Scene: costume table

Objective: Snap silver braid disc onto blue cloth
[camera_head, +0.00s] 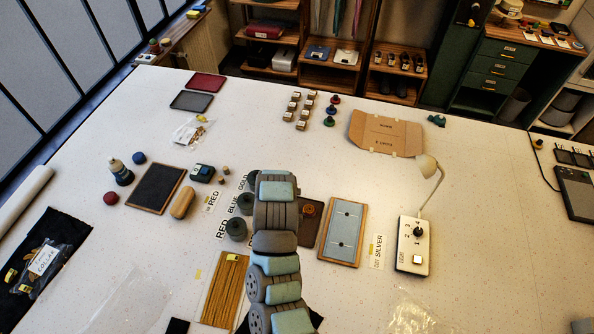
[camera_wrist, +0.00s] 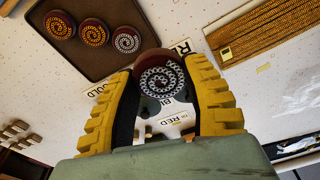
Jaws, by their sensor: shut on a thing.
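In the wrist view a round disc with a silver braid spiral on a dark red base (camera_wrist: 160,82) sits between the yellow fingers of my gripper (camera_wrist: 165,72). My gripper is shut on it, with the braid face toward the camera. In the head view my arm hides the gripper and the held disc. The blue cloth (camera_head: 344,229) is a pale blue panel on a wood-edged board, just right of my arm, flat on the table. I cannot see the cloth in the wrist view.
A dark tray (camera_wrist: 73,63) holds three braid discs; my arm partly covers it in the head view. A switch box with a lamp (camera_head: 413,245) stands right of the cloth. Dark round pots (camera_head: 237,229) and colour labels lie left of my arm.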

